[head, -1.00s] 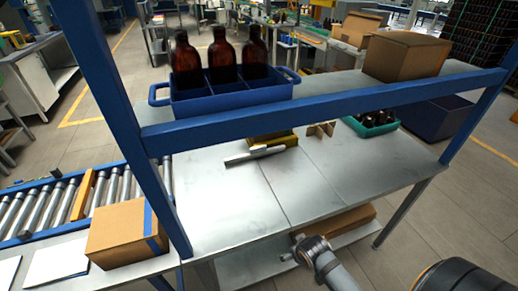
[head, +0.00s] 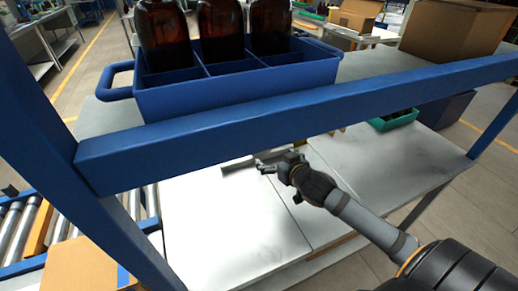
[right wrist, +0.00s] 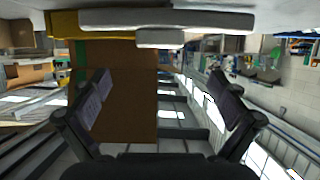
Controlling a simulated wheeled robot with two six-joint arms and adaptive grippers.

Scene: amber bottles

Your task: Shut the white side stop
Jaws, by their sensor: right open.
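A pale grey-white bar (head: 237,163), which looks like the white side stop, lies on the steel bench top below the blue rail. Its right end is partly hidden by my right gripper (head: 264,166), which is at that end. In the right wrist view, pale bars (right wrist: 165,18) show at the top edge beside a yellow part (right wrist: 62,24). My right gripper's fingers (right wrist: 160,95) are spread apart with nothing held between them. The bars are beyond the fingertips there; I cannot tell whether anything touches. My left gripper is not in view.
A blue rail (head: 300,112) crosses in front of the bench. A blue crate (head: 240,85) with amber bottles (head: 222,30) stands on the upper shelf, near a cardboard box (head: 455,30). A green bin (head: 395,121) is at the right. The bench front (head: 230,225) is clear.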

